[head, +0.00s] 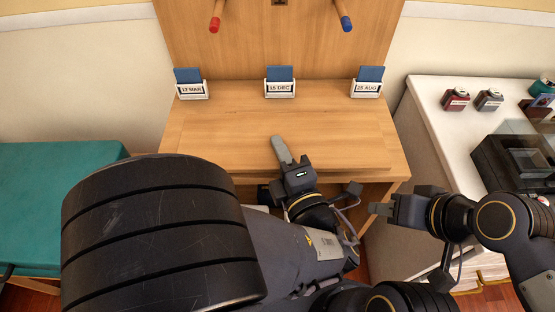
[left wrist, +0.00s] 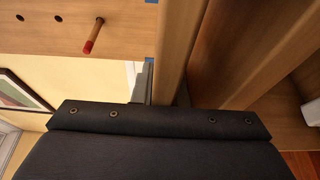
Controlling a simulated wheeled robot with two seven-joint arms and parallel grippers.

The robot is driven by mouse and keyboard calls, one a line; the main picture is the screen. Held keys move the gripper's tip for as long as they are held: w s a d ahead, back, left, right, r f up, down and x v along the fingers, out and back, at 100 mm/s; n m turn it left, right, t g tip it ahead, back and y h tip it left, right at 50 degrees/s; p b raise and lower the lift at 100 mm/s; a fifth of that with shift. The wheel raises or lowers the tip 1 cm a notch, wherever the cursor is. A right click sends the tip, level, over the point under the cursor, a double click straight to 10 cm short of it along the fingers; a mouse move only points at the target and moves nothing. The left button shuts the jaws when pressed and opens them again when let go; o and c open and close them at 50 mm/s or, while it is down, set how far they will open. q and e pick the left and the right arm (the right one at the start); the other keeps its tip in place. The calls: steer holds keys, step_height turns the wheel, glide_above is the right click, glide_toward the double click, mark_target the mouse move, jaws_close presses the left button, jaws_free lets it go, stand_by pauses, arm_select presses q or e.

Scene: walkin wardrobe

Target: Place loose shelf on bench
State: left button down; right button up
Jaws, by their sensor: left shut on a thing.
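The loose shelf (head: 225,135) is a light wooden board that looks to lie flat on the wooden bench (head: 172,140); the two look alike and where one ends is hard to tell. My left gripper (head: 283,155) is at the front edge, one grey finger over the top face, the other hidden below. It is shut on the shelf. In the left wrist view the board (left wrist: 172,60) runs edge-on between the fingers. My right gripper (head: 378,208) is right of the bench front, apart from the shelf, pointing left; its jaw gap is unclear.
A back panel holds a red peg (head: 215,18) and a blue peg (head: 343,16). Date card holders (head: 280,88) stand along the bench's back. A white counter (head: 440,125) with jars and a dark box (head: 515,160) is at right. A teal seat (head: 50,185) is at left.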

arm_select(q)
steer(key=shift+f, duration=0.25)
arm_select(e)
steer(key=shift+f, duration=0.35)
arm_select(q)
steer(key=shift+f, duration=0.1)
steer(key=c, duration=1.5)
jaws_free()
steer(key=shift+f, duration=0.1)
steer(key=shift+o, duration=0.2)
